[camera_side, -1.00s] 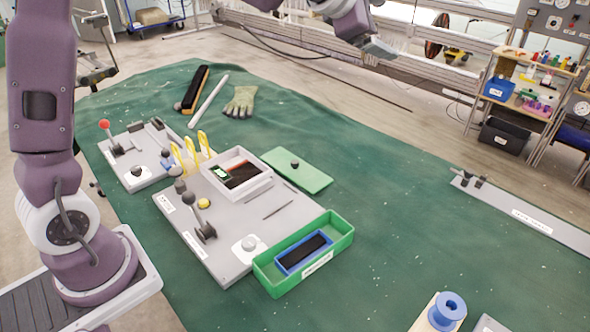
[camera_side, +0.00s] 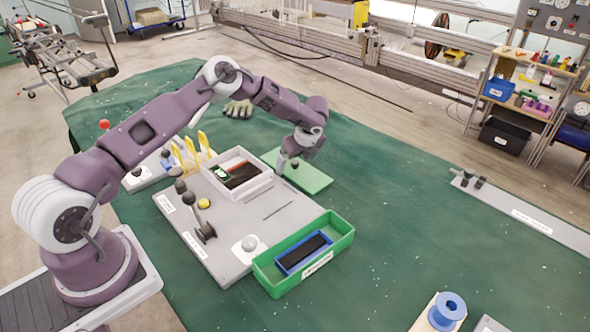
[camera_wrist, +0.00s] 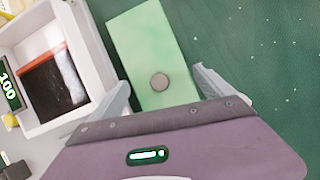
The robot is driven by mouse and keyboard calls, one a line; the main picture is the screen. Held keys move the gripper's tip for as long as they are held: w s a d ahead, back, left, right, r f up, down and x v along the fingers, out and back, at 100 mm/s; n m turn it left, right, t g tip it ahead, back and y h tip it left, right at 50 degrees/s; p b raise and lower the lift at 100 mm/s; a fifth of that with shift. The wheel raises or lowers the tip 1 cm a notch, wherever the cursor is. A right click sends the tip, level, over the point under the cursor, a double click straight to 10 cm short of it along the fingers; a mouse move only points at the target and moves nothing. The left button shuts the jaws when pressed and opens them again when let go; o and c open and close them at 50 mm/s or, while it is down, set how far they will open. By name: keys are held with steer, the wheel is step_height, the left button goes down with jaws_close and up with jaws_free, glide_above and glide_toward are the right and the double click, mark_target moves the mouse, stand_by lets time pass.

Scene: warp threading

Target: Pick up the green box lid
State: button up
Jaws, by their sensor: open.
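The green box lid (camera_side: 309,178) lies flat on the green cloth, beside the grey board and behind the green box. A small dark round knob (camera_side: 295,163) stands on it. In the wrist view the lid (camera_wrist: 146,40) runs up the picture, with its knob (camera_wrist: 159,82) between my fingers. My gripper (camera_wrist: 165,88) is open, one finger toward each side of the lid. In the side view my gripper (camera_side: 288,163) is low over the lid's left part, close to the knob. I cannot tell whether the fingers touch anything.
A white tray (camera_side: 262,188) on the grey board (camera_side: 232,262) stands close to the lid's left. The open green box (camera_side: 344,243) with a blue-framed insert (camera_side: 284,265) is in front.

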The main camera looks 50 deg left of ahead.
mark_target(296, 162)
steer(key=c, duration=1.1)
step_height(296, 162, up, 10)
steer(key=shift+r, duration=0.1)
